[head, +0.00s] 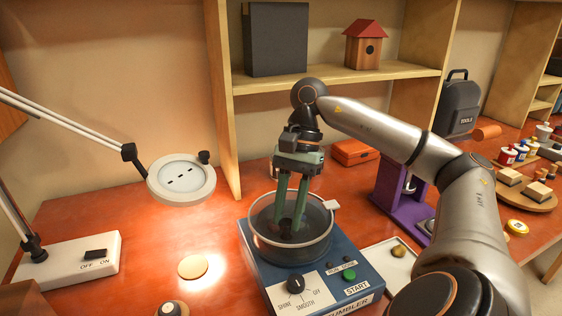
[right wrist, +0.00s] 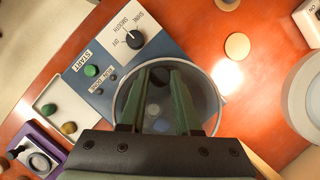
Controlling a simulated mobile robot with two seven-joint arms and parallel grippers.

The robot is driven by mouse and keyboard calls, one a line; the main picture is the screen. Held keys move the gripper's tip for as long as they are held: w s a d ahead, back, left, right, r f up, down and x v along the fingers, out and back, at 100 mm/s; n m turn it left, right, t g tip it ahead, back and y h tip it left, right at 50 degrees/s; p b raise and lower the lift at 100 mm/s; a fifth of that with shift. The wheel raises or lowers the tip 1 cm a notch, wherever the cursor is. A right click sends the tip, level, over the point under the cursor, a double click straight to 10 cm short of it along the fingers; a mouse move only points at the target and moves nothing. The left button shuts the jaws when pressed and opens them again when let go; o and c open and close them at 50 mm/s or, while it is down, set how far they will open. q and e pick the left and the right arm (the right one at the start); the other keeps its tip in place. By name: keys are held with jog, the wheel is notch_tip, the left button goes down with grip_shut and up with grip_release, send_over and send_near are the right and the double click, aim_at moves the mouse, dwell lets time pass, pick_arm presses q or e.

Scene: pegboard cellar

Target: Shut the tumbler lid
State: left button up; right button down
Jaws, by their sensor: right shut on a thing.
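The tumbler (head: 318,283) is a blue box with a round, clear drum (head: 268,245) on top. Its front has a dial, a green START button and small lights. I cannot clearly tell a lid apart from the clear drum wall. My right gripper (head: 288,222) points down, with its green fingers over and within the drum's outline. It is shut on a small dark thing between the fingertips, too unclear to name. The drum also shows beneath the fingers in the right wrist view (right wrist: 214,100). My left gripper is out of view.
A white tray (head: 386,246) with stones lies right of the tumbler, beside a purple press (head: 402,205). A round tan disc (head: 193,266) lies under the magnifier lamp (head: 206,185) at left. Shelves stand behind.

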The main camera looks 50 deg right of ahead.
jog(key=shift+s+a+n, duration=0.1)
jog(key=shift+s+n, duration=0.3)
jog(key=shift+s, duration=0.15)
jog(key=c, duration=0.6)
grip_release()
jog(key=p+v, duration=0.9)
jog(key=v, duration=0.3)
jog(key=shift+r, duration=0.2)
jog(key=shift+w, duration=0.15)
